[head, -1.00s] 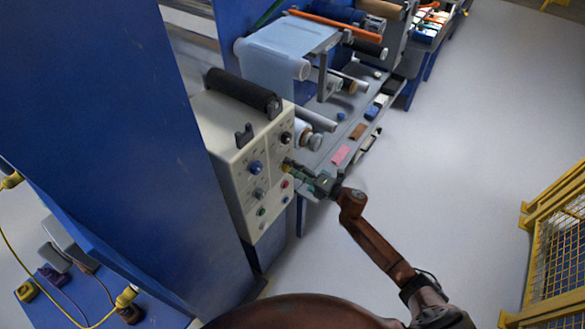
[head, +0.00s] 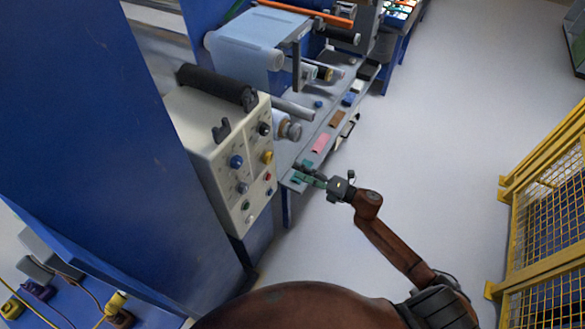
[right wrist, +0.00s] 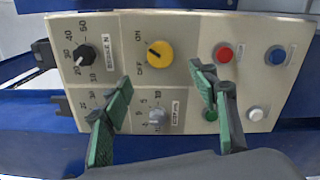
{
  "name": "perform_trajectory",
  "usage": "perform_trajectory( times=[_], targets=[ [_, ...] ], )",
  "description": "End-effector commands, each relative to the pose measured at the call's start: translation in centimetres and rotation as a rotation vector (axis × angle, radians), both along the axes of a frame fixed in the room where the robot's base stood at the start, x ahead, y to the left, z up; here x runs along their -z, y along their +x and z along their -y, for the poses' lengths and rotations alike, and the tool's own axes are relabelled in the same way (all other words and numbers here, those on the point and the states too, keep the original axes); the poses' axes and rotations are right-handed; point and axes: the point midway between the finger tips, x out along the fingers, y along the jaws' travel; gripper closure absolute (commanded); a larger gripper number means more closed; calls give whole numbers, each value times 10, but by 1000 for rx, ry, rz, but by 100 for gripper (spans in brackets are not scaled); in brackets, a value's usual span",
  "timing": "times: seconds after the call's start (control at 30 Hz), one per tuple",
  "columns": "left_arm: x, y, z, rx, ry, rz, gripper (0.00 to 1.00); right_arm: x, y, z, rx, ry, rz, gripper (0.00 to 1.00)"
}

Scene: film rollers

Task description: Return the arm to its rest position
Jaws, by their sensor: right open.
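My right gripper (head: 303,177) is open and empty in the head view, just right of the beige control box (head: 205,125) and apart from it. Its green-padded fingers also show in the right wrist view (right wrist: 162,100), spread in front of the panel. The panel carries a yellow ON/OFF knob (right wrist: 160,55), which also shows in the head view (head: 267,157). A black dial (right wrist: 84,56), a red button (right wrist: 224,53), a white button (right wrist: 255,114) and a grey knob (right wrist: 156,116) are around it. A finger partly hides a green button (right wrist: 210,115). My left gripper is out of view.
A blue machine frame (head: 90,120) stands left of the box. Film rollers (head: 245,52) and a grey shelf (head: 300,165) with small blocks lie behind. A yellow mesh fence (head: 540,240) stands at the right. The grey floor (head: 430,110) between is clear.

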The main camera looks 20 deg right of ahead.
Motion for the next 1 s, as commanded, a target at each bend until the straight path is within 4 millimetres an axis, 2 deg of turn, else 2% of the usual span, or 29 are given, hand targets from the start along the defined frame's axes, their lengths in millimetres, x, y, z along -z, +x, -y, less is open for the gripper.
perform_trajectory(
  times=[0.57, 0.67, 0.77, 0.87, 1.0],
  targets=[
    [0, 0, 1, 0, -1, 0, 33, 0, -2, 2, 1, 0, 0, 46],
    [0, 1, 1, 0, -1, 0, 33, 9, -1, 7, 18, 15, -23, 46],
    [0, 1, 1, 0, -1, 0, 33, 39, 0, 23, 82, 69, -101, 46],
    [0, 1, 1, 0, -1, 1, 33, 93, -2, 51, 194, 163, -231, 46],
    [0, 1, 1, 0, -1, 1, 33, 185, -24, 90, 378, 312, -441, 46]
  ],
)
